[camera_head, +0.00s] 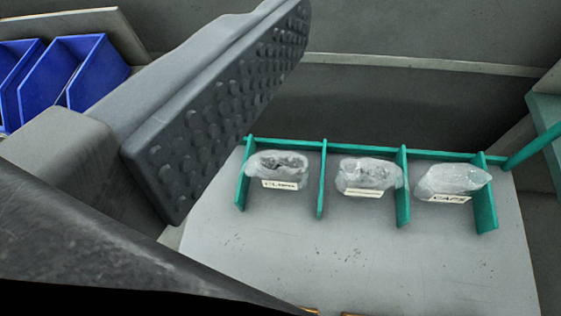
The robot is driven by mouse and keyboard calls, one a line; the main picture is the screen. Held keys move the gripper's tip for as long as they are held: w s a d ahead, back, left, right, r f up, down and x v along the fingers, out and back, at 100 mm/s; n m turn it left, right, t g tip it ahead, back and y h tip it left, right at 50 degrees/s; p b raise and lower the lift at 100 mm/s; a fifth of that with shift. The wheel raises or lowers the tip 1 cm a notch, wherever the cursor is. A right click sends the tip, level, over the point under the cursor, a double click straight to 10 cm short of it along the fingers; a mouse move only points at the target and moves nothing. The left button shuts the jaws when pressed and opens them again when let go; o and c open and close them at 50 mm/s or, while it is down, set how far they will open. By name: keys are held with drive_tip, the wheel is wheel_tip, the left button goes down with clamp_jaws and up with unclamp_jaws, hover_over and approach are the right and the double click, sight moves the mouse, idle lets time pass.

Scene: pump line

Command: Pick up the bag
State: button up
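Three clear plastic bags with white labels lie on a grey tray, parted by green dividers. The left bag (277,164) holds darker contents; its label starts with "CL". The middle bag (366,174) has a label too small to read. The right bag (453,180) has a label that seems to read "CAPS". My gripper (228,112) shows one large grey finger with a studded pad at the upper left of the bags. The pad is bare and touches no bag, so the gripper appears open and empty. The other finger is not clearly visible.
The grey tray (350,255) has a clear front area. Green dividers (402,187) stand between the bags, with a green rail behind. Blue bins (90,72) stand at the upper left. A green bar (532,146) stands at the right.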

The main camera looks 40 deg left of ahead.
drive_tip(key=w+a+f+n+g+y, duration=0.1)
drive_tip(key=w+a+f, duration=0.25)
drive_tip(key=f, duration=0.45)
drive_tip(key=w+a+f, duration=0.3)
drive_tip(key=w+f, duration=0.1)
drive_tip(key=f, duration=0.5)
drive_tip(key=n+g+y, duration=0.1)
drive_tip(key=n+y, duration=0.1)
approach(277, 171)
drive_tip(key=x, duration=0.5)
drive_tip(key=shift+w+a+r, duration=0.1)
drive_tip(key=shift+w+a, duration=0.05)
drive_tip(key=shift+w, duration=0.15)
drive_tip(key=shift+f+b+x, duration=0.15)
drive_tip(key=shift+b+x, duration=0.1)
drive_tip(key=shift+x, duration=1.55)
drive_tip(key=shift+f+b+x, duration=0.1)
drive_tip(key=shift+b+x, duration=0.15)
drive_tip(key=shift+x, duration=1.55)
drive_tip(key=shift+s, duration=0.15)
drive_tip(key=c, duration=0.6)
